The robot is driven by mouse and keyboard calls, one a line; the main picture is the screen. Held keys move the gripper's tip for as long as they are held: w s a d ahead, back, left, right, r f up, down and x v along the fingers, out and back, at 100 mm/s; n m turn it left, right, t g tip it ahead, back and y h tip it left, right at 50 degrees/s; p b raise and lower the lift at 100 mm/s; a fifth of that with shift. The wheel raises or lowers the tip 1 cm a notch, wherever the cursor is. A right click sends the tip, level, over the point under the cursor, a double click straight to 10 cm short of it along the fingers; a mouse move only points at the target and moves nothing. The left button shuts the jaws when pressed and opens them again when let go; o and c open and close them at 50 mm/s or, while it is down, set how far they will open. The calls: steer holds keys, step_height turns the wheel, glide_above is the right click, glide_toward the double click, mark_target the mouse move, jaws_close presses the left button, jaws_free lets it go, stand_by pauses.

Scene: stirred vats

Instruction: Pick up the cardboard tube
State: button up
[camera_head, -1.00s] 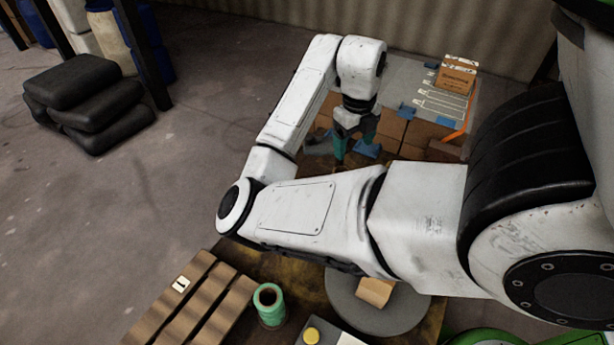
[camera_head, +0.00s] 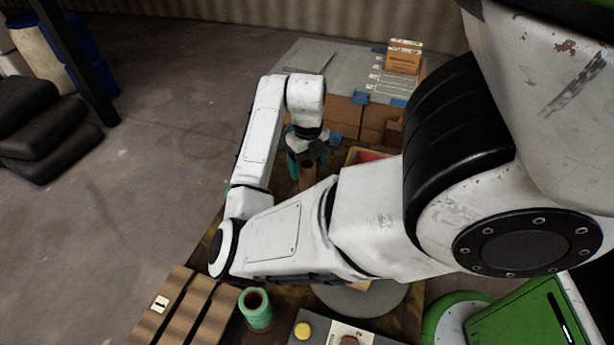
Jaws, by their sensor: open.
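A brown cardboard tube (camera_head: 308,176) stands upright under the end of my arm, its open dark top showing. Its lower part is hidden behind my arm. My gripper (camera_head: 307,163) points down with its teal fingers open, one on each side of the tube's top as seen here. I cannot tell whether the fingers touch the tube or how far down it they reach.
A green-wrapped roll (camera_head: 256,309) stands at the front beside a wooden pallet-like stack (camera_head: 183,312). A control box with a yellow button (camera_head: 303,330) is near it. A round grey disc (camera_head: 362,298) lies partly under my arm. A grey-topped table with cartons (camera_head: 340,72) stands behind.

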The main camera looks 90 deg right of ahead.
steer(key=shift+f, duration=0.6)
steer(key=c, duration=1.1)
steer(key=shift+r, duration=0.15)
